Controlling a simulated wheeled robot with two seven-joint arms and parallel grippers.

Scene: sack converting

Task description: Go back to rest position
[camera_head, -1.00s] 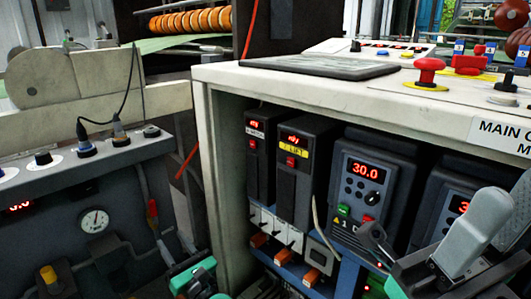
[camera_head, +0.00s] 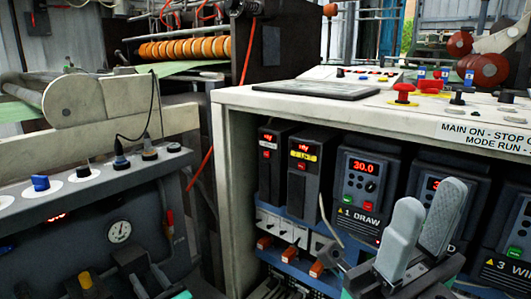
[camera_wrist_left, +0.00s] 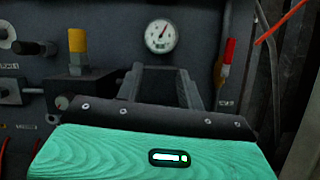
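My left gripper (camera_head: 148,278) is low at the left in the head view, dark and partly cut off by the bottom edge, in front of the grey gauge panel (camera_head: 45,235). In the left wrist view, its dark fingers (camera_wrist_left: 166,85) stand apart below the gauge, with nothing seen between them. The green housing at the bottom of that view is mine. My right gripper (camera_head: 428,208) is at the lower right in the head view, in front of the drive cabinet. Its two grey finger pads are slightly apart, and I see nothing held.
The cabinet (camera_head: 225,180) holds several drive units (camera_head: 363,190); its top carries a red stop button (camera_head: 403,91). The gauge panel has a gauge (camera_head: 119,232), knobs (camera_head: 41,183) and a yellow-capped fitting (camera_wrist_left: 77,40). Orange rollers (camera_head: 185,49) are behind.

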